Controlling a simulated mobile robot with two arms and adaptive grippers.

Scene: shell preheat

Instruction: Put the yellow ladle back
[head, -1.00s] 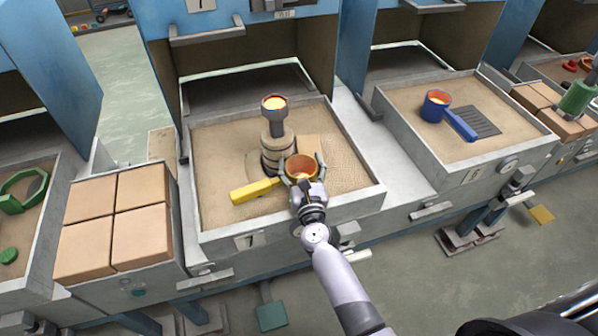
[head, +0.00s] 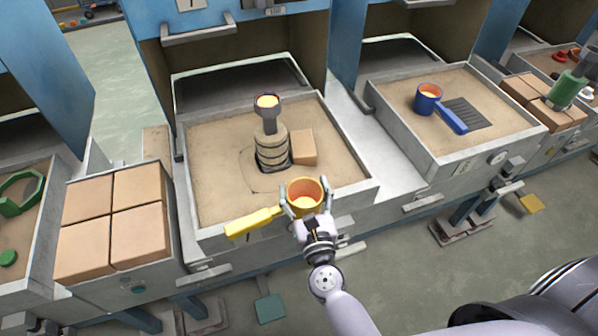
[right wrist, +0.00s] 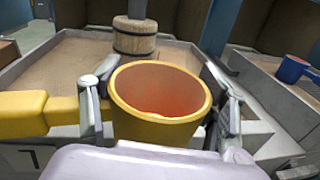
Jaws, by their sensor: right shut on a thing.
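The yellow ladle has a round cup (head: 305,190) with an orange inside and a yellow handle (head: 252,222) pointing left. My right gripper (head: 308,205) is shut on the ladle's cup, with one finger on each side. It holds the ladle upright at the front edge of the sand tray marked 1. In the right wrist view the yellow cup (right wrist: 160,105) sits between the fingers, and something pale orange shows low inside it. The handle (right wrist: 38,113) runs off to the left. My left gripper is not in view.
A blue ladle (head: 430,98) rests in the right tray. Tan blocks (head: 110,215) fill the left box.

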